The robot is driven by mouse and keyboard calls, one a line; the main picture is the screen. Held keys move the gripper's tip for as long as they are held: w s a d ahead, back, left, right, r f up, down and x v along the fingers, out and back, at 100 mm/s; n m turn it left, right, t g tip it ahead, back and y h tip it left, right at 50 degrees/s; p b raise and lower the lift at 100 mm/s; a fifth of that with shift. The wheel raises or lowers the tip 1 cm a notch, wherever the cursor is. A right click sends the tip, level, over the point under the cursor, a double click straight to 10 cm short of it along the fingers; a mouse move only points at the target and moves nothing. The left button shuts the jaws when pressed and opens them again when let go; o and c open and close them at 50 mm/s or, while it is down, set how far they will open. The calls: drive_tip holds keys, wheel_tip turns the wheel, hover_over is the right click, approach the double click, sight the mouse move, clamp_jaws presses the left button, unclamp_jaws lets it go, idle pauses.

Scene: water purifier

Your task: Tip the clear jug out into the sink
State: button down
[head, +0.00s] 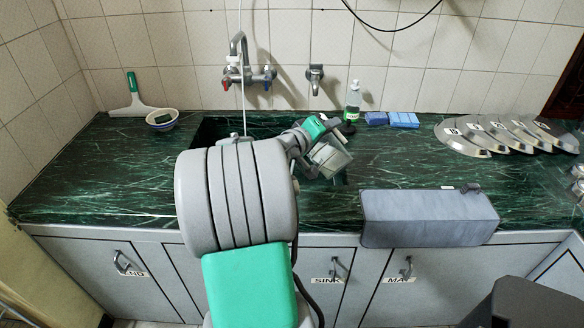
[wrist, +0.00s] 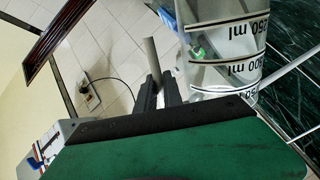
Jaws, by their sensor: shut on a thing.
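The clear jug (wrist: 225,72) has black volume marks, which read upside down in the wrist view. My gripper (wrist: 158,88) is shut on its grey handle (wrist: 150,55). In the head view my gripper (head: 310,140) and the jug (head: 329,158) are above the right part of the sink, and the jug looks tilted. Whether any water is in it or running out I cannot tell. The dark sink basin (head: 208,132) is set into the green marble counter, and my arm hides much of it.
A tap (head: 238,68) with a thin white hose stands over the sink. A bowl (head: 162,119) and squeegee (head: 131,100) are on the left. A bottle (head: 353,101), blue sponges (head: 403,120) and metal lids (head: 490,135) are on the right. A grey cloth (head: 428,217) hangs over the front edge.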

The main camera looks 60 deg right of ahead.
drive_tip(key=shift+w+d+f+n+p, duration=0.25)
drive_tip(key=shift+w+f+n+p, duration=0.3)
drive_tip(key=shift+w+n+p, duration=0.25)
idle(1.9)
drive_tip(key=shift+w+d+n+g+p, duration=0.25)
drive_tip(key=shift+w+d+n+p, duration=0.15)
drive_tip(key=shift+w, duration=0.5)
drive_tip(key=shift+w+d+n+g+p, duration=0.15)
drive_tip(key=shift+w+n+g+p, duration=0.25)
drive_tip(key=shift+w, duration=0.45)
drive_tip(key=shift+w+d+f+n, duration=0.2)
drive_tip(key=shift+w+f+n, duration=0.1)
drive_tip(key=shift+w+f, duration=0.4)
idle(0.4)
